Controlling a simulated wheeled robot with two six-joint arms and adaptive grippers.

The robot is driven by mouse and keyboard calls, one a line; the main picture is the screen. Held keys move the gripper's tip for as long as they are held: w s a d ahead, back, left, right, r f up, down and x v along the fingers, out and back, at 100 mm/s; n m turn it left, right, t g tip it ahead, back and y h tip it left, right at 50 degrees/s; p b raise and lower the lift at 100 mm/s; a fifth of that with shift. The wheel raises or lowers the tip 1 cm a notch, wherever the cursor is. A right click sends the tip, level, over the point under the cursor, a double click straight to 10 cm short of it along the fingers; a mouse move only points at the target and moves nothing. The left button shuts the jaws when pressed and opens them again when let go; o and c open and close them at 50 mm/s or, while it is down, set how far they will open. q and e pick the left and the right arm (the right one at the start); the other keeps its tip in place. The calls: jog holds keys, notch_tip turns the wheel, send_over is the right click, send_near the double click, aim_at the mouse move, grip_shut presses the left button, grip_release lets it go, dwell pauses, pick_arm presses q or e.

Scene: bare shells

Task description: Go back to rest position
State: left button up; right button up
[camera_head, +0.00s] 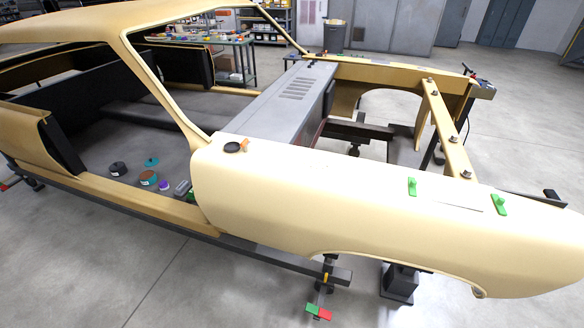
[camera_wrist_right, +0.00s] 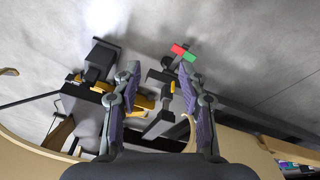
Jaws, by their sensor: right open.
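My right gripper (camera_wrist_right: 158,90) shows in the right wrist view with its two fingers spread apart and nothing between them. It points down past the fender edge toward the floor and the stand parts under the car. Neither gripper shows in the head view, and my left gripper is in no view. The cream car shell (camera_head: 330,200) fills much of the head view, with its front fender nearest to me.
A black round piece (camera_head: 232,147) and green clamps (camera_head: 412,187) sit on the fender. Several small items, among them a teal disc (camera_head: 151,162), lie on the car floor. A dark stand (camera_head: 399,282) is below the fender. A loaded workbench (camera_head: 200,42) stands behind.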

pick_arm(q)
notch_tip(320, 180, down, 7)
jog(key=b, duration=0.5)
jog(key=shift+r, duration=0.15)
pick_arm(e)
jog(key=s+d+f+g, duration=0.1)
jog(key=s+f, duration=1.7)
jog(key=f, duration=0.5)
jog(key=shift+s, duration=0.4)
